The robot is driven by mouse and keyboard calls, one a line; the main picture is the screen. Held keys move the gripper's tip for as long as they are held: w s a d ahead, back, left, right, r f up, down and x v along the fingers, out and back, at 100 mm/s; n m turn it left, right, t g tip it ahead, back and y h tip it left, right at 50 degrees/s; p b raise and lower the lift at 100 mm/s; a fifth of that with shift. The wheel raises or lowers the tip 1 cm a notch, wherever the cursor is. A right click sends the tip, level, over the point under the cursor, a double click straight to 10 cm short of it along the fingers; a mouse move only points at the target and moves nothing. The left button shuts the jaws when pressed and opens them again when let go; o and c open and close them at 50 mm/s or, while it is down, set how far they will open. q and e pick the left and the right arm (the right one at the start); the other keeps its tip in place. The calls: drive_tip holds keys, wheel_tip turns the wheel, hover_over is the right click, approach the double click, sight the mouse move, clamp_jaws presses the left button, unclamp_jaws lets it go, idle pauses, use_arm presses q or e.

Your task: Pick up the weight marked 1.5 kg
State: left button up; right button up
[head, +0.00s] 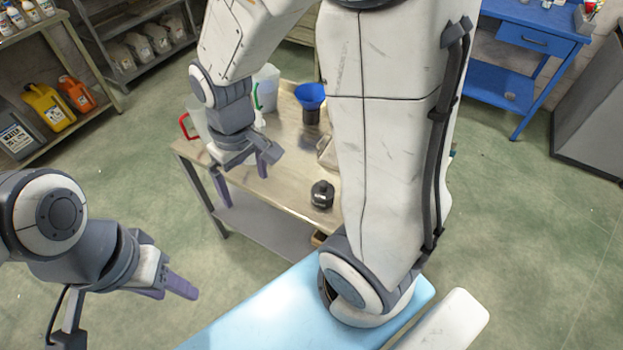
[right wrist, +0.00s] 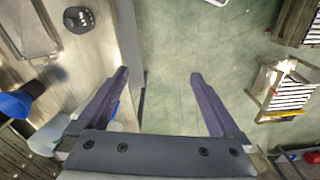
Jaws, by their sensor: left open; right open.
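A small black weight (head: 322,194) stands on the table (head: 291,183) near its front edge, just left of my big arm link in the head view. It also shows at the top left of the right wrist view (right wrist: 78,18), with pale marks on top too small to read. My right gripper (head: 243,182) is open and empty, pointing down over the table's front left edge, left of the weight. In the right wrist view its fingers (right wrist: 160,76) have bare floor between them. My left gripper (head: 180,290) is open and empty over the floor at lower left, far from the table.
A blue funnel (head: 310,93) stands at the table's back, with jugs with red and green handles left of it. A grey tray (right wrist: 28,35) lies beside the weight. A shelf with a yellow jug (head: 50,108) is at left, a blue bench (head: 532,42) at upper right.

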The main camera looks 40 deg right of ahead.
drive_tip(key=w+d+f+m+b, duration=0.2)
drive_tip(key=w+d+f+m, duration=0.15)
drive_tip(key=d+f, duration=0.6)
drive_tip(key=m+b, duration=0.2)
hover_over(323, 190)
drive_tip(key=w, duration=0.1)
drive_tip(key=f, duration=0.6)
drive_tip(key=shift+w+d+f, duration=0.1)
drive_tip(key=shift+d+f, duration=0.2)
drive_tip(key=shift+d, duration=0.1)
wheel_tip(323, 190, down, 4)
drive_tip(key=shift+r+p, duration=0.25)
drive_tip(key=shift+p, duration=0.05)
drive_tip(key=f, duration=0.3)
drive_tip(key=f+p, duration=0.1)
drive_tip(key=shift+s+a+f, duration=0.1)
drive_tip(key=shift+s+f, duration=0.15)
drive_tip(key=shift+s, duration=0.05)
drive_tip(key=shift+f, duration=0.7)
clamp_jaws()
use_arm(q)
drive_tip(key=f, duration=0.3)
drive_tip(key=shift+d+f, duration=0.2)
drive_tip(key=shift+f, duration=0.05)
use_arm(e)
drive_tip(key=shift+w+r, duration=0.1)
drive_tip(key=shift+w, duration=0.05)
